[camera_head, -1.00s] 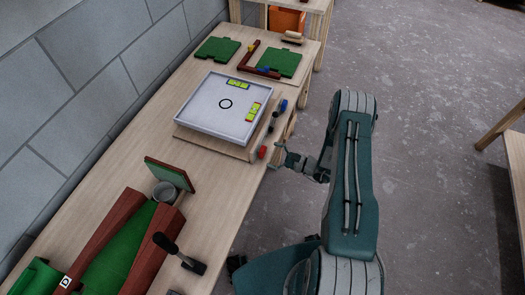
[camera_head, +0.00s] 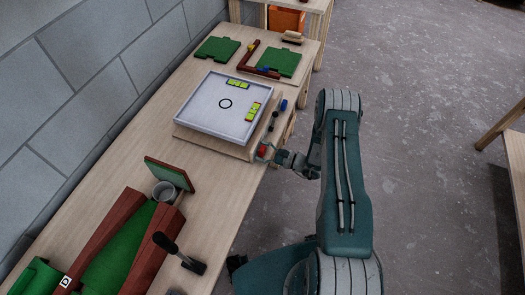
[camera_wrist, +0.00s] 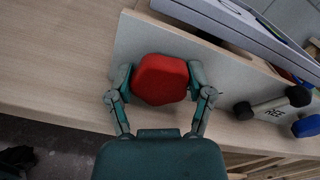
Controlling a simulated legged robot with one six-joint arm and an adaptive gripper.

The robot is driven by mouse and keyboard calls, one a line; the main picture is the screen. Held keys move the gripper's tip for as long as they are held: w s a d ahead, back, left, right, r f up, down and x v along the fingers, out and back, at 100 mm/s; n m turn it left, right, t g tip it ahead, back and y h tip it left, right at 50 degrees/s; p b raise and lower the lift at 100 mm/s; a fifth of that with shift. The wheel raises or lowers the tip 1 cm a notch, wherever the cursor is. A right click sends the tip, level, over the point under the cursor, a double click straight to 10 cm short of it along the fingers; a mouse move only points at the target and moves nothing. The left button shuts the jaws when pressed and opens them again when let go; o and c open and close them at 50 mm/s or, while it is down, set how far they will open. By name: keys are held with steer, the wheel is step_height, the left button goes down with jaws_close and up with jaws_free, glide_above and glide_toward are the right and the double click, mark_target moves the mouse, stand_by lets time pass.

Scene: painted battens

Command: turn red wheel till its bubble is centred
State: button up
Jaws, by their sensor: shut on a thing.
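The red wheel (camera_wrist: 160,80) sits on the side of the tray's wooden base, and my gripper (camera_wrist: 159,90) is shut on it, one finger on each side. In the head view the red wheel (camera_head: 262,150) shows small at the tip of my gripper (camera_head: 268,154). The white tilting tray (camera_head: 195,112) has a black ring on its face and two yellow-green bubble vials, the upper vial (camera_head: 239,84) and the right vial (camera_head: 252,112). The bubbles are too small to place surely. The blue wheel (camera_head: 284,105) is farther along the same base.
Green panels (camera_head: 217,49) and a red-brown angle piece (camera_head: 247,59) lie behind the tray. A red-and-green chute (camera_head: 120,245), a grey cup (camera_head: 164,191) and a black-handled lever (camera_head: 180,254) are in front. Floor to the right is open.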

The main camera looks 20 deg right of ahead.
steer(key=shift+m, duration=0.3)
steer(key=m, duration=0.5)
steer(key=shift+w+r, duration=0.1)
steer(key=shift+w, duration=0.05)
steer(key=m, duration=0.6)
steer(key=shift+w+d, duration=0.15)
steer(key=shift+m, duration=0.3)
steer(key=o, duration=1.1)
